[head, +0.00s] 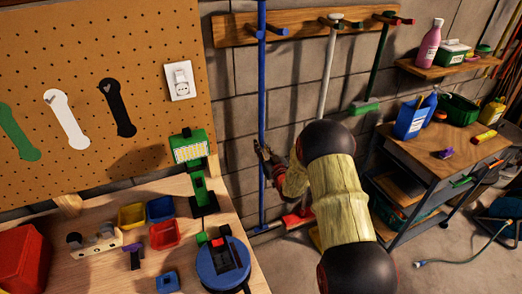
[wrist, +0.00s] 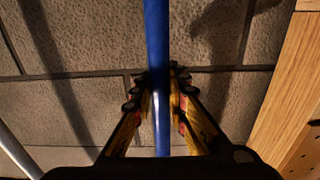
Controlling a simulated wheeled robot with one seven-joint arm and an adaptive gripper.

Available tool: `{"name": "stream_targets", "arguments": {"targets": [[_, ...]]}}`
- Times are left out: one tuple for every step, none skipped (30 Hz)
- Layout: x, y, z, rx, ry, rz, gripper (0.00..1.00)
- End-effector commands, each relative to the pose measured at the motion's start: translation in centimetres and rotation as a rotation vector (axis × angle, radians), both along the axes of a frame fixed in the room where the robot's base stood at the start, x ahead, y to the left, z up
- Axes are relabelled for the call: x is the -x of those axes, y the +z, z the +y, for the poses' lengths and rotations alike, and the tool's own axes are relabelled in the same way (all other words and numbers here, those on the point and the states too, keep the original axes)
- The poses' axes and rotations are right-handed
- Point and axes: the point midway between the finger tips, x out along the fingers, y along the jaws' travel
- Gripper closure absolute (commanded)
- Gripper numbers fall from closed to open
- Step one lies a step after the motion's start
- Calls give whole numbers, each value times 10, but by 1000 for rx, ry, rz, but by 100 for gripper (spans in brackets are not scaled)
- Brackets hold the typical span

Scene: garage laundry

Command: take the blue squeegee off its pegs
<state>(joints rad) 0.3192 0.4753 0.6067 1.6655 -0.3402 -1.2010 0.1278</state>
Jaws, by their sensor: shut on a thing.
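The blue squeegee (head: 262,110) hangs upright on the wooden peg rail (head: 300,24) at the back wall. Its top crosses the blue pegs, and its blue head is low by the floor beside the bench. My gripper (head: 264,150) is at the middle of its handle. In the wrist view the blue handle (wrist: 158,70) runs between the two fingers of my gripper (wrist: 160,85), which are closed around it. My arm hides part of the wall and floor to the right of the squeegee.
A white-handled tool (head: 328,70) with a red head and a green-handled brush (head: 378,70) hang to the right on the same rail. The workbench (head: 215,225) with bins is close on the left. A cart (head: 440,150) with bottles stands at right.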

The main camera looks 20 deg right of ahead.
Motion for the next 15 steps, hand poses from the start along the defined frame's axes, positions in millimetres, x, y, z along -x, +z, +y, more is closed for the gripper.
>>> {"name": "stream_targets", "arguments": {"targets": [[5,-1,0,0,-1,2,100],[7,-1,0,0,-1,3,100],[11,-2,0,0,-1,3,100],[13,-2,0,0,-1,3,100],[15,-1,0,0,-1,2,100],[20,0,0,0,-1,1,100],[23,0,0,0,-1,1,100],[26,-1,0,0,-1,1,100],[31,-1,0,0,-2,3,100],[35,-1,-1,0,-2,3,100],[39,0,-1,0,-2,1,100],[46,0,-1,0,-3,2,100],[51,-1,-1,-1,-3,3,100],[56,0,-1,-1,-3,2,100],[64,0,-1,-1,-2,2,100]]}}
